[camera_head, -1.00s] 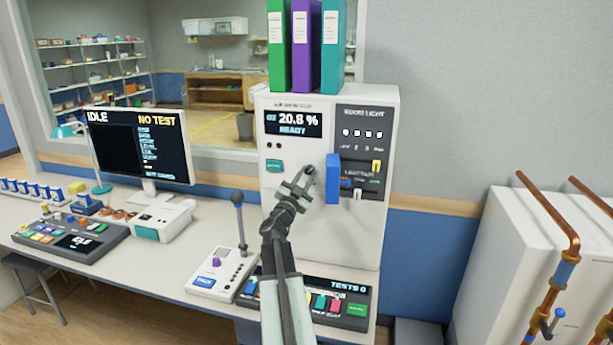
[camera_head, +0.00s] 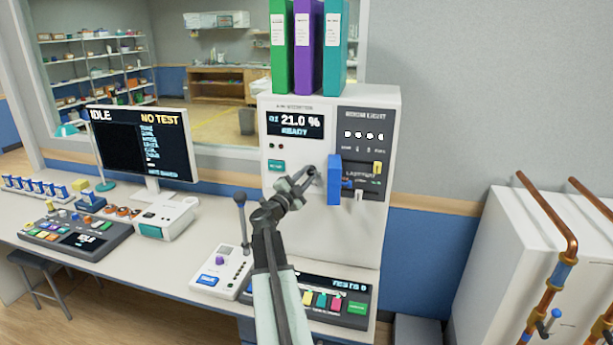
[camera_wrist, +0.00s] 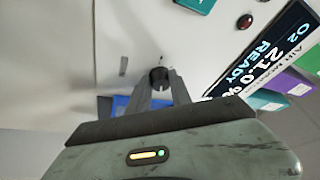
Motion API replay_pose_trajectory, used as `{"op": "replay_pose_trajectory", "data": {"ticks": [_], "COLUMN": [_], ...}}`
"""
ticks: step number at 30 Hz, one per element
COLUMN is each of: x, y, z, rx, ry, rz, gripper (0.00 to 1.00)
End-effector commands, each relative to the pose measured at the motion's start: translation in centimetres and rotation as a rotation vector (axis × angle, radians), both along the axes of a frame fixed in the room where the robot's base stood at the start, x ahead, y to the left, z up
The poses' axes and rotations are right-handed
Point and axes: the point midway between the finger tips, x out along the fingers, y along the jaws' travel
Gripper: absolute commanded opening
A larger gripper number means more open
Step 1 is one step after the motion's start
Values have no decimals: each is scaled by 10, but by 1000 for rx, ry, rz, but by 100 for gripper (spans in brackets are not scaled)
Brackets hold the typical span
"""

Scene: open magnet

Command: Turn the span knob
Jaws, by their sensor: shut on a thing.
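The span knob (camera_wrist: 158,75) is a small dark round knob on the front of the white analyser (camera_head: 300,225). In the wrist view my gripper (camera_wrist: 161,86) has its two fingers closed on the knob's sides. In the head view my gripper (camera_head: 308,180) reaches the analyser front below the display, and it hides most of the knob. The display (camera_head: 295,124) reads 21.0 % and READY; part of it also shows in the wrist view (camera_wrist: 262,70).
A blue box-like part (camera_head: 334,180) sticks out from the analyser just right of my gripper. A teal button (camera_head: 276,166) is to its left. Three binders (camera_head: 303,45) stand on top. Below are a lever (camera_head: 240,205) and a keyed panel (camera_head: 357,308).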

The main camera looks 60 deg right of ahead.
Motion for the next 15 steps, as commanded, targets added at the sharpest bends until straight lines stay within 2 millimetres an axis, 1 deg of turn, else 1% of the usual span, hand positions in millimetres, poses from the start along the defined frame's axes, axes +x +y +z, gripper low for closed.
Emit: {"op": "replay_pose_trajectory", "data": {"ticks": [8, 9, 11, 12, 15], "x": [0, 0, 0, 0, 0], "y": [0, 0, 0, 0, 0], "z": [0, 0, 0, 0, 0], "rx": [-1, -1, -1, -1, -1], "ry": [0, 0, 0, 0, 0], "rz": [-1, -1, -1, -1, -1], "gripper": [0, 28, 45, 47, 47]}}
